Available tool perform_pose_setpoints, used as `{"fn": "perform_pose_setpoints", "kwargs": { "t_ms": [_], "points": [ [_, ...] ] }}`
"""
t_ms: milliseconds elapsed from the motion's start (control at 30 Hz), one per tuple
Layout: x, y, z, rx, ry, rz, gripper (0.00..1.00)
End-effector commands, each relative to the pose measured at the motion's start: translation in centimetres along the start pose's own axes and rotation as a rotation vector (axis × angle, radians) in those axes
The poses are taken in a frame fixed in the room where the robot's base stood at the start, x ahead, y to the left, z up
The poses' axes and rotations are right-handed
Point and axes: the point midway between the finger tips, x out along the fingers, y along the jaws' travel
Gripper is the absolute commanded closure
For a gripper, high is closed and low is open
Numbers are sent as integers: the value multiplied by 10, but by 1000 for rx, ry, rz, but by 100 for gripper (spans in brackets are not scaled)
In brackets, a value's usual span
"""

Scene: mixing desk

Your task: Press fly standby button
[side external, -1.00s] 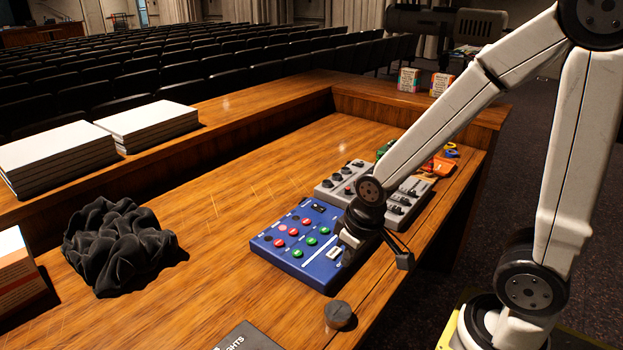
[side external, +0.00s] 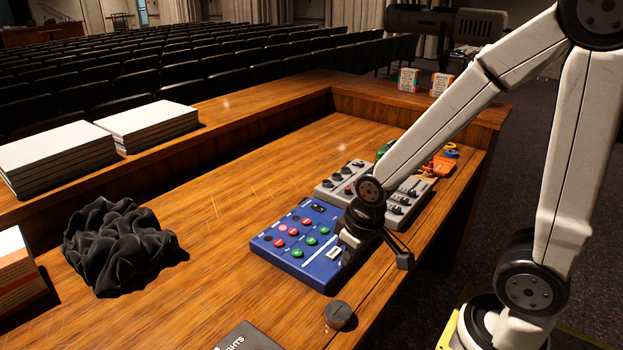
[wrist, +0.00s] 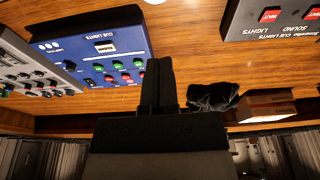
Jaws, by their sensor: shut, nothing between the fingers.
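The blue cue-light panel (side external: 318,266) lies on the wooden desk, with rows of red buttons (side external: 278,243) and green buttons (side external: 311,241). Its button labels are too small to read, so I cannot tell which one is fly standby. My gripper (side external: 343,256) is over the right edge of the panel, partly hidden by my wrist. In the wrist view the blue panel (wrist: 128,42) appears upside down, left of my gripper (wrist: 158,64). The fingers are together and empty. They appear beside the button rows; I cannot tell their height above the desk.
Grey control boxes (side external: 333,187) stand behind the panel. A dark round knob (side external: 338,315) and a dark cue-lights box (side external: 247,338) are nearer the camera. A crumpled black cloth (side external: 118,245) lies at left. Bare desk separates cloth and panel.

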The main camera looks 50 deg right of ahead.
Motion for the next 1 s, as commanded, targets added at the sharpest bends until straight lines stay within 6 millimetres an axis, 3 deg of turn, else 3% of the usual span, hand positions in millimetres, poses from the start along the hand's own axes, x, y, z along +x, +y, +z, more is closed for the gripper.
{"fn": "perform_pose_setpoints", "kwargs": {
  "t_ms": [367,567,767,1000],
  "points": [
    [0,1,-2,-4,4,2,100],
    [4,8,-17,-43,36,22,100],
    [13,23,-55,-143,116,66,100],
    [29,46,-115,-326,247,123,100]
  ]
}}
